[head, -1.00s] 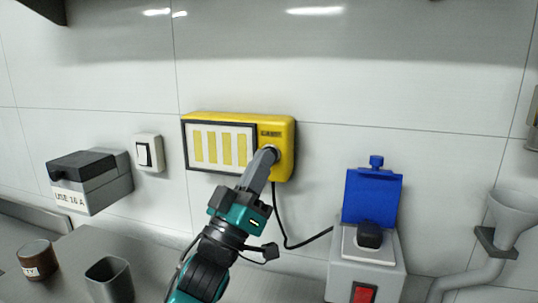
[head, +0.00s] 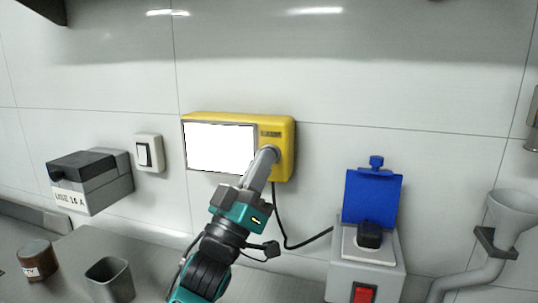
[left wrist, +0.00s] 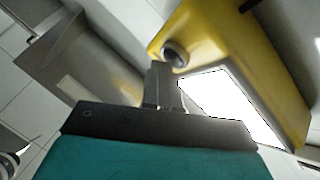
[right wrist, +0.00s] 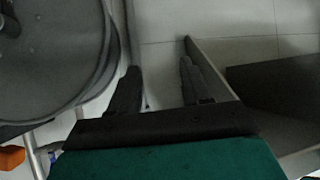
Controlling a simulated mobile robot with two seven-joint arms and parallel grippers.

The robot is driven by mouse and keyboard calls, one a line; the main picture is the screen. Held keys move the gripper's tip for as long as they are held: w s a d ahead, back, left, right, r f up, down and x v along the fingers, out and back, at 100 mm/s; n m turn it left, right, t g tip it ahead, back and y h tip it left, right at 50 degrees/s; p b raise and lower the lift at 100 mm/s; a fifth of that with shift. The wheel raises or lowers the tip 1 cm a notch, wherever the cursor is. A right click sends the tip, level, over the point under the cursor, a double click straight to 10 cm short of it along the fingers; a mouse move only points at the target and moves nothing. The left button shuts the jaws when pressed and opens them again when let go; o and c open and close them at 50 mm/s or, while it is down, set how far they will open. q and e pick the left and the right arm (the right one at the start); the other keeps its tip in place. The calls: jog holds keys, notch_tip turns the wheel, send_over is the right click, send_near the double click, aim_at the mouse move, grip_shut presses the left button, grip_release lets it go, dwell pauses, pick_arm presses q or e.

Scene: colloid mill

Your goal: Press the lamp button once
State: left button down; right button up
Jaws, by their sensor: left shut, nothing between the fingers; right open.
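The yellow lamp box (head: 284,171) is fixed to the tiled wall, and its panel (head: 215,147) is lit bright white. The lamp button sits at the box's lower right, mostly hidden behind my left gripper (head: 268,153) in the head view. That gripper is shut and empty, its fingertips at the button. In the left wrist view the fingertips (left wrist: 165,75) lie against or very close to the dark round button (left wrist: 176,54); contact is hard to tell. My right gripper (right wrist: 155,85) is open and empty, away from the lamp.
A white wall switch (head: 148,153) and a grey box (head: 92,180) are left of the lamp. A socket box with a raised blue lid (head: 372,197), a black plug and a red switch (head: 363,293) stands right. A cup (head: 108,280) and brown jar (head: 38,261) stand lower left.

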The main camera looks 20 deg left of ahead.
pick_arm(q)
jog(key=shift+s, duration=0.75)
jog(key=shift+s, duration=0.1)
jog(key=s+p, duration=0.1)
jog(key=s, duration=0.3)
jog(key=shift+s+a+p, duration=0.1)
jog(key=shift+s+p, duration=0.25)
jog(key=shift+s, duration=0.05)
jog(key=shift+f, duration=0.1)
